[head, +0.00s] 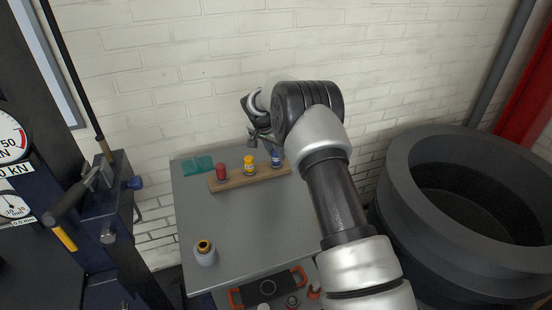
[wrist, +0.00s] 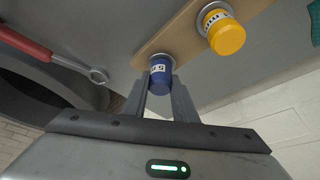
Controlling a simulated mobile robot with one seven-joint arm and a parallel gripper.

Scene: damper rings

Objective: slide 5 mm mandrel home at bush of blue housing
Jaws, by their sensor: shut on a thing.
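The blue-capped mandrel (wrist: 160,75), with what looks like a 5 on its cap, stands at the end of a wooden rack (wrist: 172,27). My gripper (wrist: 159,88) is shut on its cap, one finger on each side. In the head view the blue cap (head: 277,157) shows at the rack's right end, partly under my wrist. It appears seated in the rack. A pale grey-blue housing (head: 206,257) with a yellow-brown bush (head: 204,246) at its top stands upright near the table's front left, well apart from my gripper.
A yellow-capped mandrel (head: 249,166) and a red-capped one (head: 221,172) stand beside it in the rack. A teal cloth-like item (head: 198,165) lies behind. A red-handled wrench (wrist: 55,58) shows in the wrist view. The table's middle (head: 250,215) is clear. A large dark ring (head: 405,190) stands right.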

